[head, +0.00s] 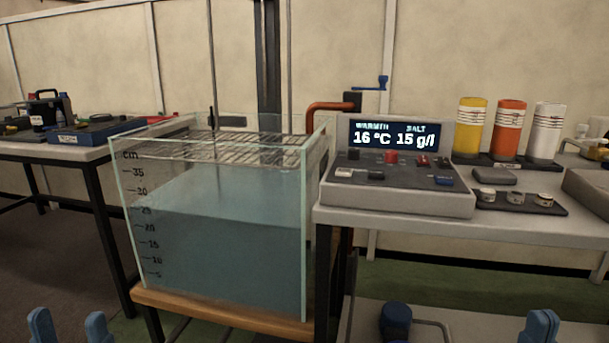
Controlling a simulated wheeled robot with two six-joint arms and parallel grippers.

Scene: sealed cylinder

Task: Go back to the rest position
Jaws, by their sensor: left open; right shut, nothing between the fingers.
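My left gripper (68,327) is at the bottom left edge, its two blue fingertips apart with nothing between them. My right gripper (540,327) is at the bottom right edge, its blue fingertips together and empty. Both are low in the head view, apart from the tank and the tables. Most of both arms is out of view.
A glass water tank (215,255) with a centimetre scale and a wire rack (240,148) stands on a wooden-topped stand. Right of it, a table holds a control console (400,190) reading 16 °C and 15 g/l, and yellow (470,127), orange (508,128) and white (545,130) cylinders.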

